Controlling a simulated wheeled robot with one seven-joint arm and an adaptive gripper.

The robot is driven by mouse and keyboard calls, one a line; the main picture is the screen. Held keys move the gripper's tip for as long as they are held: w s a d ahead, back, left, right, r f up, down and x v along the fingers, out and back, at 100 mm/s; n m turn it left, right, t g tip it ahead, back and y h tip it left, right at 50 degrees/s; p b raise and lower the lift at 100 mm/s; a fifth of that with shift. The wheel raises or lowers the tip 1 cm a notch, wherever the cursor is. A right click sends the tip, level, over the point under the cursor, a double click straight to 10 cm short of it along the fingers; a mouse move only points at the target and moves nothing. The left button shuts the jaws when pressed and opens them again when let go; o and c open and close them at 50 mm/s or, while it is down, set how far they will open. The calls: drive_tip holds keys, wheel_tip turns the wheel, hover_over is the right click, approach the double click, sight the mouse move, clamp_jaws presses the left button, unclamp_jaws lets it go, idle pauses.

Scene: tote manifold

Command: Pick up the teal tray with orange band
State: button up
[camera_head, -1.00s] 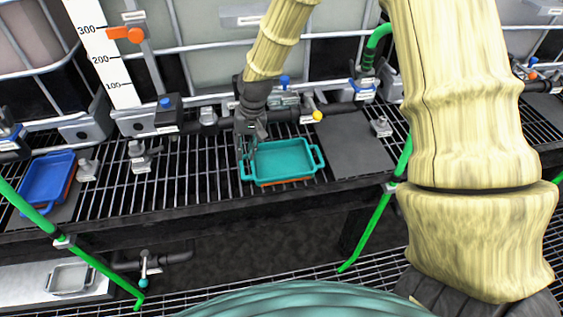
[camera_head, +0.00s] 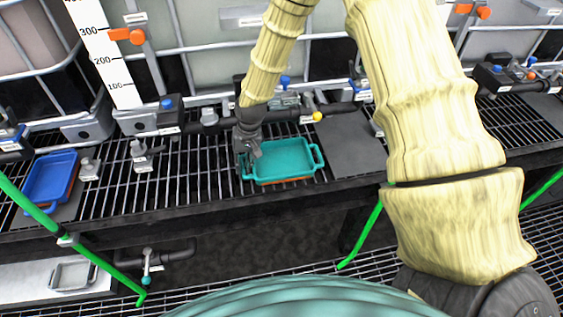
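The teal tray with orange band (camera_head: 282,160) sits on the dark grated shelf, with its handles at the left and right ends and the orange showing along its lower front edge. My gripper (camera_head: 246,166) is at the tray's left end, pointing down around the left handle. The fingers are small and dark here and partly overlap the handle, so I cannot tell whether they are closed on it.
A blue tray (camera_head: 48,180) with an orange edge lies on the shelf at the left. A grey plate (camera_head: 350,146) lies right of the teal tray. Valves and pipes (camera_head: 209,123) run behind it. A green hose (camera_head: 85,255) crosses the front left. A grey tray (camera_head: 73,274) sits lower left.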

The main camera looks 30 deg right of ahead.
drive_tip(key=shift+f, duration=0.2)
drive_tip(key=shift+c, duration=0.4)
clamp_jaws()
drive_tip(key=shift+r, duration=0.1)
